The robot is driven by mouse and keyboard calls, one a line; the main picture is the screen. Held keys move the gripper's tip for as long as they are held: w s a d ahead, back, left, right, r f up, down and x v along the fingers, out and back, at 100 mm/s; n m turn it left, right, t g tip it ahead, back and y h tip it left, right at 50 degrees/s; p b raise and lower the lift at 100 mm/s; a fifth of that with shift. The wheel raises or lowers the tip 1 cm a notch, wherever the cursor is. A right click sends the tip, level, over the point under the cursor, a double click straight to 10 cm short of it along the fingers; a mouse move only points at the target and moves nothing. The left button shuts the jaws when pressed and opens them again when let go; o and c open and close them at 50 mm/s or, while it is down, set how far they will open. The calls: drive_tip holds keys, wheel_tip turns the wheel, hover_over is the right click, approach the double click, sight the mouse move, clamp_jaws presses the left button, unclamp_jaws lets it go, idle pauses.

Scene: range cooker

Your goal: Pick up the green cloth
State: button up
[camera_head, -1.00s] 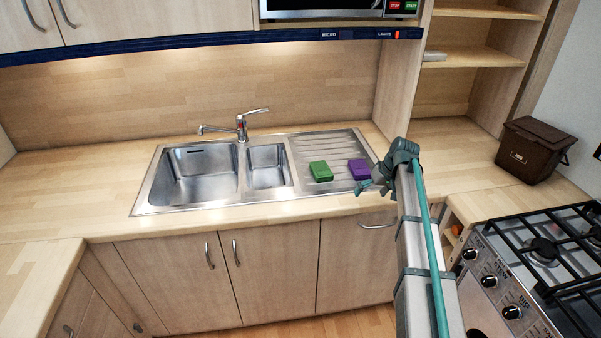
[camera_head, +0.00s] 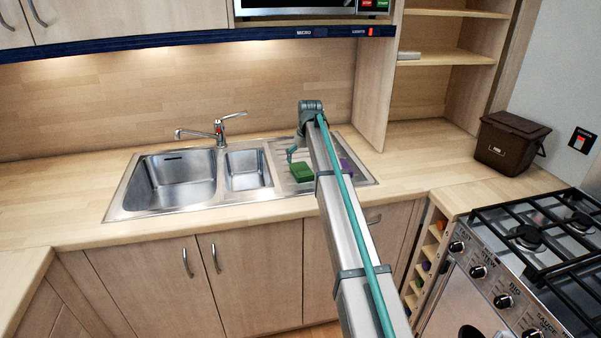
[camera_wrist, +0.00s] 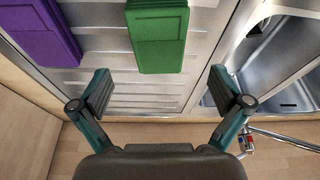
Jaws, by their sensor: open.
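The green cloth (camera_head: 302,172) is a folded block lying on the ribbed drainer of the steel sink. It also shows at the top middle of the wrist view (camera_wrist: 158,36), cut by the upper edge. My gripper (camera_wrist: 155,90) is open and empty, its two fingers spread wide, and the green cloth appears ahead of the gap between them. In the head view my gripper (camera_head: 291,152) is over the drainer near the green cloth, and its fingers are partly hidden by my arm.
A purple cloth (camera_wrist: 38,32) lies beside the green one, partly behind my arm in the head view. The sink basins (camera_head: 178,182) and tap (camera_head: 219,128) are to the left. A brown bin (camera_head: 510,143) and a gas hob (camera_head: 545,235) are at right.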

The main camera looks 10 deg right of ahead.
sight(302, 168)
drive_tip(key=shift+p+x, duration=1.05)
drive_tip(key=shift+x, duration=1.9)
drive_tip(key=shift+d, duration=0.15)
drive_tip(key=c, duration=1.2)
drive_tip(key=shift+o, duration=0.2)
drive_tip(key=shift+w+r, duration=0.1)
drive_tip(key=shift+r, duration=0.35)
wheel_tip(302, 168, up, 2)
drive_tip(key=shift+r+b, duration=0.1)
drive_tip(key=shift+b, duration=0.35)
drive_tip(key=s+r+b, duration=0.4)
drive_tip(key=s+r, duration=0.6)
drive_tip(key=s, duration=0.4)
